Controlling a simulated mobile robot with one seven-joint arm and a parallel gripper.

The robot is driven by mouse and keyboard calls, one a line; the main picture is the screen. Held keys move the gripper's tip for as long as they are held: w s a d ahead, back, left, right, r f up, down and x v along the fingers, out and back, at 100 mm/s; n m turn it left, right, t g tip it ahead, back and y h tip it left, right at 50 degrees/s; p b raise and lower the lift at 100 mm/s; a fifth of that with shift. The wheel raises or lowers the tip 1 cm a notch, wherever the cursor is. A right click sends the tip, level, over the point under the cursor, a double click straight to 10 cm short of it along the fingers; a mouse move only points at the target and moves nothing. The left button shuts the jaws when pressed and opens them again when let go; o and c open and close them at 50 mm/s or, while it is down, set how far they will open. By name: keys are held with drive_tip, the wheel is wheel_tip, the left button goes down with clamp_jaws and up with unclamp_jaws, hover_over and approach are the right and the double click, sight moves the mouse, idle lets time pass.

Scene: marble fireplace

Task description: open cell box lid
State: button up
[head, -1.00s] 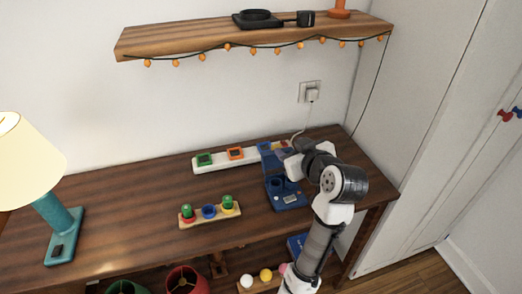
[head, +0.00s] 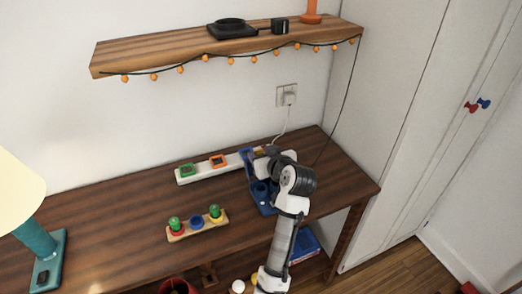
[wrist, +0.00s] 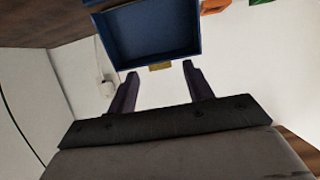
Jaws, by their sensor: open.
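The blue cell box (head: 263,196) stands on the table near its right end, partly behind my arm. Its blue lid (head: 247,160) stands raised at the back of the box. In the wrist view the hollow face of the lid (wrist: 150,32) fills the upper middle, with a small gold tab (wrist: 160,66) on its near edge. My gripper (wrist: 160,72) is open, its two dark fingers apart on either side of the tab, with nothing seen held between them. Contact between fingers and lid cannot be told. In the head view my gripper is by the lid, mostly hidden by my wrist.
A white strip (head: 205,170) with green and orange square frames lies behind, left of the box. A wooden board (head: 184,231) with colored pieces lies in front left. A shelf (head: 130,56) with string lights hangs above. A cabinet (head: 405,120) stands to the right.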

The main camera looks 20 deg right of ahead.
drive_tip(key=shift+x, duration=0.9)
clamp_jaws()
